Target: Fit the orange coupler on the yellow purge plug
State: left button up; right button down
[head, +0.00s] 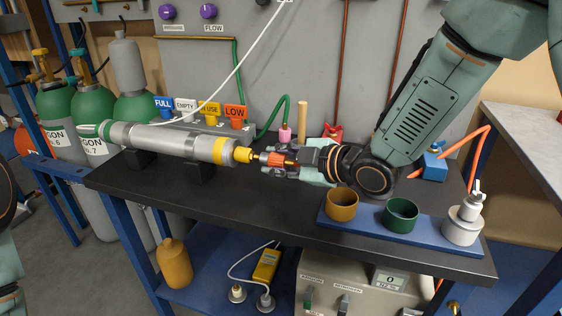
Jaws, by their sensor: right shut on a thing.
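The yellow purge plug (243,155) sticks out of the right end of a grey cylinder (170,142) with a yellow band, lying on the dark bench. The orange coupler (277,160) has a metal nose and points left at the plug, roughly in line with it.
Coloured label tags (209,109) stand behind the cylinder.

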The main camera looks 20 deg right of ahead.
aim_at(280, 159)
jog(key=shift+w+a+r, duration=0.1)
jog(key=shift+w+a, duration=0.25)
jog(key=shift+a, duration=0.25)
dwell(0.6)
jog(key=c, duration=1)
grip_release()
jog(key=shift+o, duration=0.2)
jog(key=v, duration=0.7)
jog(key=shift+s+r, duration=0.1)
jog(key=v, duration=0.4)
jog(key=shift+s+d, duration=0.25)
jog(key=shift+s, duration=0.1)
